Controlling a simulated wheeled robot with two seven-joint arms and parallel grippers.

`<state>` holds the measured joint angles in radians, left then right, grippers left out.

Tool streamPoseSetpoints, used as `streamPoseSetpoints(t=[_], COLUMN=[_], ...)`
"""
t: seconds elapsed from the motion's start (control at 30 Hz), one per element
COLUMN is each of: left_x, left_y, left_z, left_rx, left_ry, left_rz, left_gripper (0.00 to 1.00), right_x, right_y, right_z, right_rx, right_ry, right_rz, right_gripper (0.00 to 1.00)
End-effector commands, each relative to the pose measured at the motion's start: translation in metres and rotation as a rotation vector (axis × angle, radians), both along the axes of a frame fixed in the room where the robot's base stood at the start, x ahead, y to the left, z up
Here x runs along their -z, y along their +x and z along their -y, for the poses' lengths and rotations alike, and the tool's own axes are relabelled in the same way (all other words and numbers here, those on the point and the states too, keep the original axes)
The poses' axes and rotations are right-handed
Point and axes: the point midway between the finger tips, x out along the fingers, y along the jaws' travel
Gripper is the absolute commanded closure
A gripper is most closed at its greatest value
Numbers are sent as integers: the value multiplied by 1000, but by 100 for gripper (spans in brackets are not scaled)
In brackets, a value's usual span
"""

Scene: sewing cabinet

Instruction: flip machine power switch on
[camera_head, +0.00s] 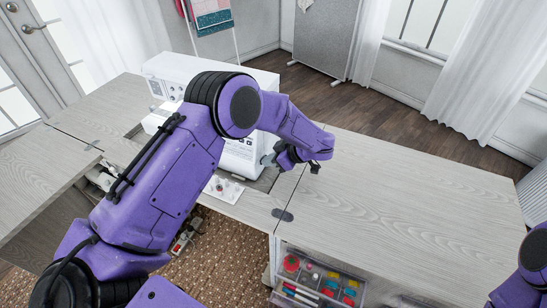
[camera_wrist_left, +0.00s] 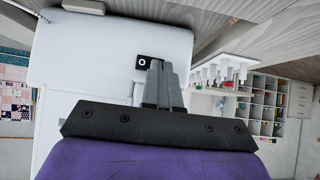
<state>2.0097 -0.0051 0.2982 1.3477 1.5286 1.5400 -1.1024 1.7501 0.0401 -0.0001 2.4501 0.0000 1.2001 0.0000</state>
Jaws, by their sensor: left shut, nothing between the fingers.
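The white sewing machine (camera_head: 170,67) stands in the cabinet's opening, partly hidden behind my left arm. Its smooth white end panel (camera_wrist_left: 105,55) fills much of the left wrist view. The power switch (camera_wrist_left: 143,62) is a small black plate on that panel, with a white round mark showing. My left gripper (camera_head: 267,160) is at the machine's right end in the head view. Its grey fingers (camera_wrist_left: 157,64) are shut and empty, with their tips over the right part of the switch plate. I cannot tell whether they touch it. My right gripper is out of view.
The wooden tabletop (camera_head: 400,180) to the right is clear. Below its front edge is a clear organizer (camera_head: 318,283) with colourful sewing supplies. A small white plate (camera_head: 224,189) lies before the machine. A white rack of pegs (camera_wrist_left: 222,68) shows in the wrist view.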

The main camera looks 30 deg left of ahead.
Motion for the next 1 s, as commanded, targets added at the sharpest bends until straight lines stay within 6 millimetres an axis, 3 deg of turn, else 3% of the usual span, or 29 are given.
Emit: streamPoseSetpoints(t=[0.77,1.0], left_x=[3,0], left_y=[16,13], left_z=[1,20], left_rx=[0,-16], left_ry=[5,6], left_rz=[-3,-1], left_gripper=[100,100], right_x=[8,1], right_y=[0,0], right_z=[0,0], right_rx=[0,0], right_ry=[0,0], right_rz=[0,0], right_gripper=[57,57])
